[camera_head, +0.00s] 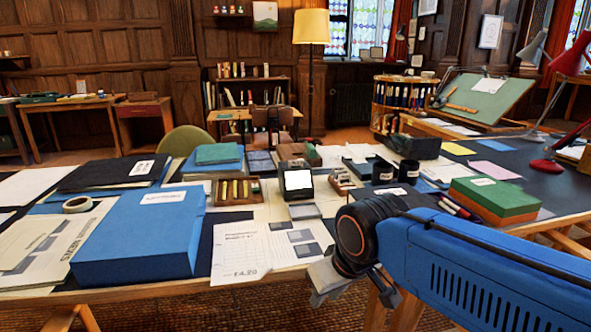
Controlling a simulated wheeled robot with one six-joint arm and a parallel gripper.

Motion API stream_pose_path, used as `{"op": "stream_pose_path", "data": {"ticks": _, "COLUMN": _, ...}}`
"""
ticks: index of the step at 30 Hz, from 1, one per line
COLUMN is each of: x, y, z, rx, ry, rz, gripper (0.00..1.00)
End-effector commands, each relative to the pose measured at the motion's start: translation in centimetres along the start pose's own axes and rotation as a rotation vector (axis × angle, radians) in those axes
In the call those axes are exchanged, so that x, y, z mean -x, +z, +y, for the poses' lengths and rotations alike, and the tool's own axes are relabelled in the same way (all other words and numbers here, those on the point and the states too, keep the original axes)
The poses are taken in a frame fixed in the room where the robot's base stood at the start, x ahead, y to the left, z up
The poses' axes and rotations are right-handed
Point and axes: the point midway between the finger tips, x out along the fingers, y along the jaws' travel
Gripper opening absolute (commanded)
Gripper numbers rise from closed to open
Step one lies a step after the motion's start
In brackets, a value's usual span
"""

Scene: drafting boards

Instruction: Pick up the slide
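My gripper (352,296) hangs at the front edge of the table, at the end of my blue arm. Its two grey prongs look spread, with nothing seen between them. No single thing is plainly the slide. Small grey rectangles (301,236) lie on a white sheet left of and behind my gripper, and look like flat prints or slides. A dark slide viewer (298,181) with a bright white screen stands upright behind them. My gripper is apart from all of these.
A big blue box (142,236) stands at the left. A wooden tray (219,199) of small bottles sits beside the viewer. Two dark mugs (383,171) and a green and orange box (494,200) stand to the right. The table is crowded with papers.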

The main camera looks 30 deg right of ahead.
Motion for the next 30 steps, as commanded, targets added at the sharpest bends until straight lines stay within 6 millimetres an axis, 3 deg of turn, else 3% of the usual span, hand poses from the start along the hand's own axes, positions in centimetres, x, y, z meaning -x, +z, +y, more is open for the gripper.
{"op": "stream_pose_path", "data": {"ticks": 5, "x": 2.4, "y": -4.5, "z": 0.4, "rx": -0.102, "ry": 0.012, "rz": -0.025, "gripper": 0.26}}
{"op": "stream_pose_path", "data": {"ticks": 15, "x": 8.2, "y": -17.1, "z": 2.1, "rx": -0.42, "ry": 0.065, "rz": -0.093, "gripper": 0.26}}
{"op": "stream_pose_path", "data": {"ticks": 21, "x": 10.4, "y": -24.3, "z": 3.3, "rx": -0.61, "ry": 0.105, "rz": -0.127, "gripper": 0.26}}
{"op": "stream_pose_path", "data": {"ticks": 30, "x": 12.2, "y": -34.4, "z": 5.7, "rx": -0.898, "ry": 0.18, "rz": -0.168, "gripper": 0.26}}
